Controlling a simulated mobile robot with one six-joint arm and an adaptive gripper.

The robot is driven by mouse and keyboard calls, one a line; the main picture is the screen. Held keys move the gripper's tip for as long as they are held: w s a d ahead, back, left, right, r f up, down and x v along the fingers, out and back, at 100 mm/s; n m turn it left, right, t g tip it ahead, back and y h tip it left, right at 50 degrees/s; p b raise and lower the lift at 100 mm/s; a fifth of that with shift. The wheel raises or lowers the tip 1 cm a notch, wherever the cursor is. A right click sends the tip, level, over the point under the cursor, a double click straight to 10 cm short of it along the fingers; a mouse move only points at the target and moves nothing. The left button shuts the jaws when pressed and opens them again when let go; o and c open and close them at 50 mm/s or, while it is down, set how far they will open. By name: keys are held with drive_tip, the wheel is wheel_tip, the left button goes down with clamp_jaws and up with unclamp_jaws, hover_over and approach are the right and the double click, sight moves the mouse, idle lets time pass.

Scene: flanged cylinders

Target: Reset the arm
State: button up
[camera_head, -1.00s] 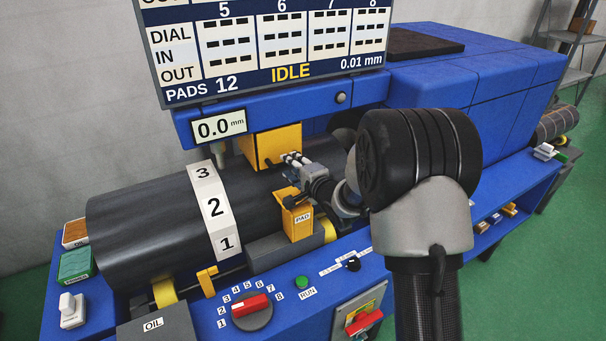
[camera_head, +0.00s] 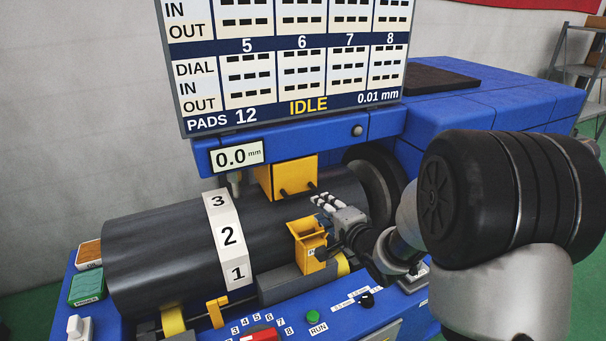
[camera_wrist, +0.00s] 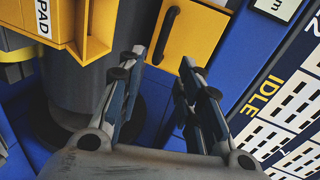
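My gripper (camera_head: 327,205) is in front of the machine, above and beside the yellow PAD holder (camera_head: 308,240). In the wrist view my gripper (camera_wrist: 160,62) shows two fingers spread apart with nothing between them. A yellow box with a dark handle (camera_wrist: 185,35) lies beyond the fingertips, and the PAD holder (camera_wrist: 85,30) is at the upper left. In the head view the yellow box (camera_head: 287,177) is just behind my gripper. The dark cylinder (camera_head: 150,245) with the numbered white band (camera_head: 229,236) lies to the left.
The display board (camera_head: 300,70) reads IDLE and hangs above the cylinder. A 0.0 mm readout (camera_head: 237,156) is below it. A green RUN button (camera_head: 312,315) and red selector (camera_head: 262,335) are on the front panel. Green and brown boxes (camera_head: 87,288) stand at the left.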

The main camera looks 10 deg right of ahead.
drive_tip(key=s+d+r+n+g+h, duration=0.2)
drive_tip(key=s+r+n+h, duration=0.1)
drive_tip(key=s, duration=0.4)
drive_tip(key=s+d+r+n+g+h, duration=0.2)
drive_tip(key=s+r+n, duration=0.1)
drive_tip(key=s, duration=0.4)
drive_tip(key=s+a+f+n+g, duration=0.1)
drive_tip(key=s+a+n+g, duration=0.1)
drive_tip(key=s, duration=1)
drive_tip(key=s+a+n+g, duration=0.2)
drive_tip(key=s+n, duration=0.3)
drive_tip(key=s, duration=0.7)
drive_tip(key=shift+s+f+n+g+y, duration=0.15)
drive_tip(key=shift+f+n+g+y, duration=0.25)
drive_tip(key=shift+g, duration=0.5)
